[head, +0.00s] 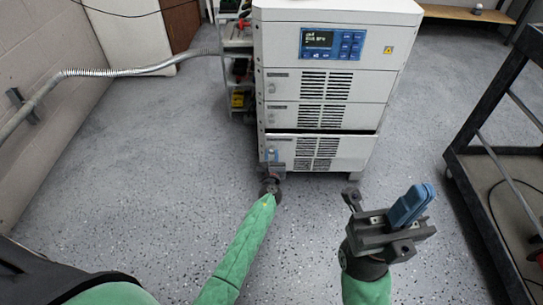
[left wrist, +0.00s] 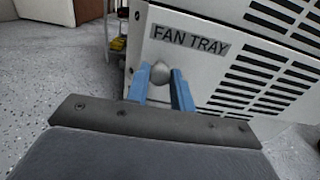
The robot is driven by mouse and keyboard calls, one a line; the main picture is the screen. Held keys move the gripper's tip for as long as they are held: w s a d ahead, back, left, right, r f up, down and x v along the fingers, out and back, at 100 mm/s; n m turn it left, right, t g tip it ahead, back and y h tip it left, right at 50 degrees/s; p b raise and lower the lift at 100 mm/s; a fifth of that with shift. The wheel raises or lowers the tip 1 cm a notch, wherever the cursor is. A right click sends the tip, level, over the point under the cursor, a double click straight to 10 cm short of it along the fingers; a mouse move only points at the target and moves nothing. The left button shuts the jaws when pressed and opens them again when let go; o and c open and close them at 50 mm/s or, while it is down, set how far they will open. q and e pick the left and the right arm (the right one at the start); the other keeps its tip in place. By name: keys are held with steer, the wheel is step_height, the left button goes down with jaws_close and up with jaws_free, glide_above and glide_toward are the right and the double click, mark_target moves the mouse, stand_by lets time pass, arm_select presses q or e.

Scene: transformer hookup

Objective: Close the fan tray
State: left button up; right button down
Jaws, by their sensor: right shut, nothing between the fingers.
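The fan tray (head: 345,152) is the lowest white drawer of the cabinet. A dark gap runs along its top edge, and its front stands slightly forward of the drawer above. In the left wrist view, its FAN TRAY label (left wrist: 190,39) sits above a round grey knob (left wrist: 160,72). My left gripper (head: 273,156) is at the tray's lower left front. Its blue fingers (left wrist: 163,82) stand on both sides of the knob and appear to touch it. My right gripper (head: 423,194) is shut and empty, away from the cabinet at the right.
The white cabinet (head: 333,14) has a display and vented drawers above the tray. A shelf rack (head: 238,75) with small items stands close to its left. A dark cart (head: 490,165) stands at the right. The speckled floor (head: 150,170) is clear at the left.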

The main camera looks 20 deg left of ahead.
arm_select(q)
jaws_close()
steer(key=shift+w, duration=0.1)
steer(key=x, duration=0.2)
steer(key=shift+w+a, duration=0.1)
steer(key=shift+w, duration=0.2)
steer(key=shift+w+a, duration=0.1)
steer(key=shift+w, duration=0.35)
steer(key=o, duration=0.5)
jaws_free()
steer(key=shift+r, duration=0.1)
steer(key=o, duration=0.3)
steer(key=shift+o, duration=0.2)
